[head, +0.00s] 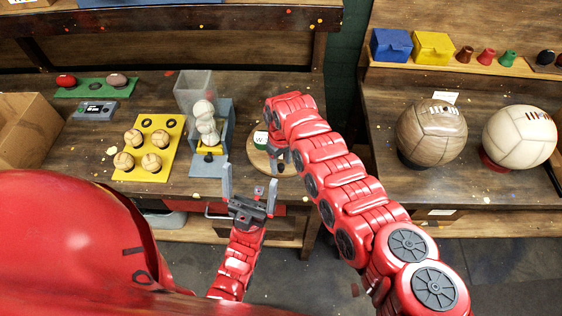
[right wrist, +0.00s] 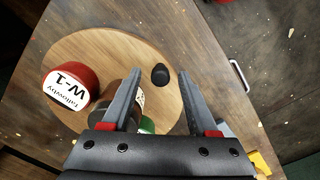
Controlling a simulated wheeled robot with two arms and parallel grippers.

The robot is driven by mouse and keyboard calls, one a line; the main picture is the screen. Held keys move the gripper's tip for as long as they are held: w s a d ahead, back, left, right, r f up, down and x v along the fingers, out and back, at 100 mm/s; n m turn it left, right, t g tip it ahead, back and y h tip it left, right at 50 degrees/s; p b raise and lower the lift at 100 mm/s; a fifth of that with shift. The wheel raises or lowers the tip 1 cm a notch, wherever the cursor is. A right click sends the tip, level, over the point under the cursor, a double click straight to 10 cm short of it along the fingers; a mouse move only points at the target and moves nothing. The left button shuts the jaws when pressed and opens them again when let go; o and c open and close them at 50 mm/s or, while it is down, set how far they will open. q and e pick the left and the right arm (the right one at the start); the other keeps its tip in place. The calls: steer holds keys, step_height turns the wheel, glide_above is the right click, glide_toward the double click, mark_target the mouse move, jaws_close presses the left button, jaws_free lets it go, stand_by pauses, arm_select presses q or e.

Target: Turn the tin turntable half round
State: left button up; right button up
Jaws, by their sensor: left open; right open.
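The turntable (head: 257,163) is a round wooden disc at the table's front edge, partly hidden by my right arm in the head view. In the right wrist view, the disc (right wrist: 115,50) carries a red tin (right wrist: 68,83) with a white "Tallowby W-1" label. A brown tin and a green tin (right wrist: 147,124) are partly hidden behind my left-hand finger. A small black knob (right wrist: 160,75) stands near the rim. My right gripper (right wrist: 160,72) is open above the disc, the knob showing between its fingertips; contact is unclear. My left gripper (head: 250,174) is open and empty before the table.
A yellow board (head: 160,125) holds several balls. Two large balls (head: 431,132) sit on the right bench. A drawer handle (right wrist: 238,76) is near the disc.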

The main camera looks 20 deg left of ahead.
jaws_close()
stand_by(1.4)
